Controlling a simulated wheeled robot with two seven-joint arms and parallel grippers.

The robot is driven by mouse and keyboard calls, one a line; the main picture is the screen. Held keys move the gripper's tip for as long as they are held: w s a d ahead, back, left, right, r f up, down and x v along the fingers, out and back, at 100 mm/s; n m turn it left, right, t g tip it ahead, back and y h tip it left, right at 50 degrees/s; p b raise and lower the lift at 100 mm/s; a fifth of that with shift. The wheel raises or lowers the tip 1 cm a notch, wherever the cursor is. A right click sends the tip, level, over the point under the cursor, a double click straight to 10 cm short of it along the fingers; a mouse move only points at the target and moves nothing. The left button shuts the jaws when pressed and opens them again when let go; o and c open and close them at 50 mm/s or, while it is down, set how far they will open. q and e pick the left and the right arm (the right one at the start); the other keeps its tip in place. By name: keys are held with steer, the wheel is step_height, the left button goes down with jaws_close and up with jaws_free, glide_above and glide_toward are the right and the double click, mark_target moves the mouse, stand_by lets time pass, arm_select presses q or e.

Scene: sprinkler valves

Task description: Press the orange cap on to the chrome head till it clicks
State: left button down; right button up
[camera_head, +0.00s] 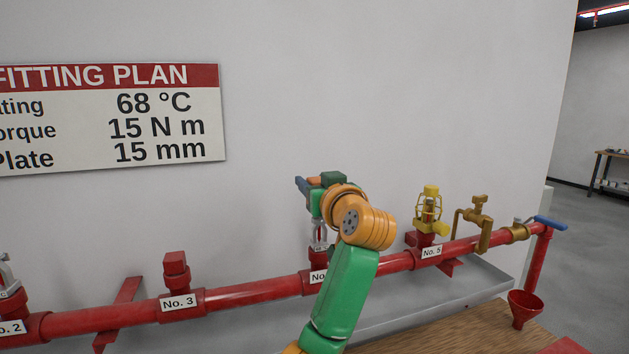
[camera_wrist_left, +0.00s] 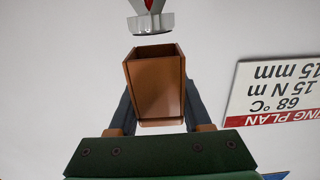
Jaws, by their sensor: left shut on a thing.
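The orange cap (camera_wrist_left: 155,90), an open box shape, is held between the two dark fingers of my left gripper (camera_wrist_left: 160,105) in the wrist view. Its open end faces the chrome head (camera_wrist_left: 150,23), which has a red bulb inside; a gap shows between them. In the head view, my left gripper (camera_head: 306,184) is above the chrome head (camera_head: 320,235) on the red pipe, and a bit of the orange cap (camera_head: 314,180) shows. My arm hides part of the head and its label. My right gripper is not in view.
The red pipe (camera_head: 245,294) runs along the wall, with a plugged outlet at No. 3 (camera_head: 176,272) and a yellow-guarded head at No. 5 (camera_head: 429,212). A brass fitting (camera_head: 478,215) and blue-handled valve (camera_head: 549,222) stand right. A grey tray (camera_head: 480,280) lies below.

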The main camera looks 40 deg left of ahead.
arm_select(q)
steer(key=shift+d, duration=0.1)
stand_by(0.3)
steer(key=shift+s, duration=0.1)
steer(key=shift+f+b, duration=0.7)
steer(key=shift+f, duration=1.05)
stand_by(0.6)
steer(key=shift+p, duration=0.4)
steer(key=shift+f+b, duration=0.4)
steer(key=shift+f, duration=0.95)
